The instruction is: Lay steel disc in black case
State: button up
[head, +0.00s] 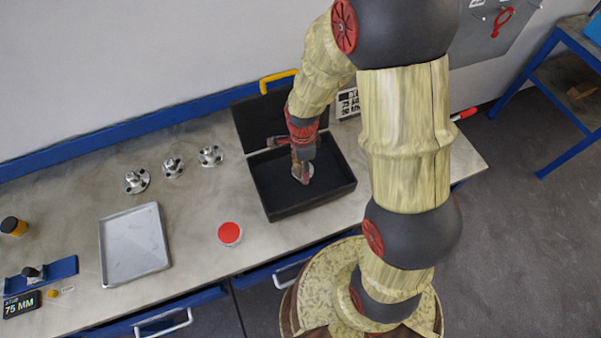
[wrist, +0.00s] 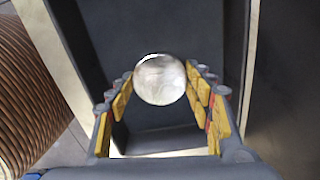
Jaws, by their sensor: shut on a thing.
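The black case (head: 335,193) stands open on the workbench, its lid (head: 252,122) raised at the back. The steel disc (wrist: 160,80) is a round, shiny plate between the yellow-padded fingers of my gripper (wrist: 162,95) in the wrist view. In the head view the disc (head: 307,172) shows as a small bright patch inside the case's outline. My gripper (head: 302,172) points down into the case and is shut on the disc. I cannot tell whether the disc touches the case floor.
A grey tray (head: 133,243), a red-topped round item (head: 229,233) and a blue holder (head: 42,280) lie further left and in front.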

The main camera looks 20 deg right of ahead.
jog(key=shift+w+a+f, duration=0.2)
jog(key=shift+a+f, duration=0.05)
jog(key=shift+f, duration=0.15)
jog(key=shift+f+b, duration=0.4)
jog(key=shift+f, duration=1.05)
jog(key=shift+f, duration=0.1)
jog(key=o, duration=1.8)
notch_tip(320, 180, up, 13)
jog(key=p, duration=0.2)
notch_tip(320, 180, up, 13)
jog(key=n+t, duration=0.3)
jog(key=n, duration=0.6)
send_over(301, 169)
jog(key=s, duration=0.4)
jog(key=s+r+n+t, duration=0.1)
jog(key=s+r+n, duration=0.4)
jog(key=s+r+n+t, duration=0.1)
jog(key=s+r+n, duration=0.4)
jog(key=shift+s+r+n+t, duration=0.1)
jog(key=shift+r+n+t, duration=0.2)
jog(key=shift+n, duration=0.1)
